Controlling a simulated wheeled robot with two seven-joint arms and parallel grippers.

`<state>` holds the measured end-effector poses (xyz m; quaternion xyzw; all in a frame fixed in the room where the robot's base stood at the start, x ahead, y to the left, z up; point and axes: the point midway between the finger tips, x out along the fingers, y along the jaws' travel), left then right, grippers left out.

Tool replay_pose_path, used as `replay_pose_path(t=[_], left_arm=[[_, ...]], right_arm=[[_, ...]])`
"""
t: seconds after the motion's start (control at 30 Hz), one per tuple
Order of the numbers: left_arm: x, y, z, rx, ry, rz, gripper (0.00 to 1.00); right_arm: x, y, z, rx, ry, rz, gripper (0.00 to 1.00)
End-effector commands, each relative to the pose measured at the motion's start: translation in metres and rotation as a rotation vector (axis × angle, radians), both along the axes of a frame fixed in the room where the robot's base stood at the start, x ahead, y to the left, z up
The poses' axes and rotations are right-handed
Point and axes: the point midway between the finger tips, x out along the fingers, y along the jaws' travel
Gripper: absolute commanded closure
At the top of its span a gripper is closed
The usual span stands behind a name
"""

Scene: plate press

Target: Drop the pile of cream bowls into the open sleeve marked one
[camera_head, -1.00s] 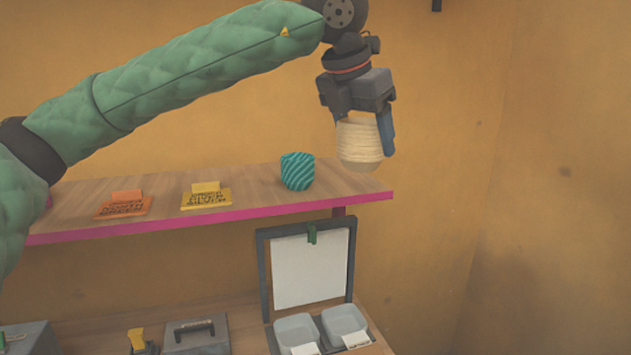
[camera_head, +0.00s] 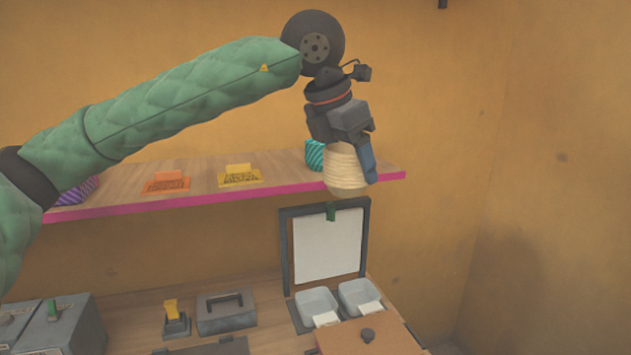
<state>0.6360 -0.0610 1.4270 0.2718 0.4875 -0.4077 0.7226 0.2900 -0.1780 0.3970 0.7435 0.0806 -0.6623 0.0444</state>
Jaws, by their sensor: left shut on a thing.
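My left gripper (camera_head: 345,160) points down and is shut on a pile of cream bowls (camera_head: 347,173). The pile hangs tilted a little, in front of the pink shelf edge in the picture. A teal striped sleeve (camera_head: 315,154) stands on the shelf behind the gripper, partly hidden by it. A purple striped sleeve (camera_head: 80,191) is at the shelf's left end, partly hidden by my arm. I cannot read a number on either sleeve or tell whether its top is open. My right gripper is not in view.
The wooden shelf (camera_head: 205,162) carries an orange card stand (camera_head: 167,183) and a yellow one (camera_head: 239,176). Below are an upright framed white panel (camera_head: 326,245), two pale trays (camera_head: 317,302), a grey handled box (camera_head: 226,312) and a wooden lid (camera_head: 375,338). Bare wall fills the right.

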Motion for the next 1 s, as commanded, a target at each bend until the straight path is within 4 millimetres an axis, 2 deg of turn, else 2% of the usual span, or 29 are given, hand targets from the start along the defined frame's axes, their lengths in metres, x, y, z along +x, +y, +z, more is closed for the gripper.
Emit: replay_pose_path(t=[0.03, 0.13, 0.4, 0.67, 1.0], left_arm=[[0.0, 0.004, -0.006, -0.001, 0.001, -0.023, 0.59], [0.0, 0.014, -0.024, -0.003, 0.004, -0.093, 0.59], [-0.003, 0.048, -0.09, -0.005, 0.006, -0.36, 0.59], [-0.005, 0.085, -0.161, -0.007, 0.006, -0.651, 0.59], [-0.008, 0.133, -0.255, -0.011, 0.009, -1.045, 0.59]], right_arm=[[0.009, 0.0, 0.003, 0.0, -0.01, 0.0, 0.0], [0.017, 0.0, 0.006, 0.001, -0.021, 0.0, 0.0], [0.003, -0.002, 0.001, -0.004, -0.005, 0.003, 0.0], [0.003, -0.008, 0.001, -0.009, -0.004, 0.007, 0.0], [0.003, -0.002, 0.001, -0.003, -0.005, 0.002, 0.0]])
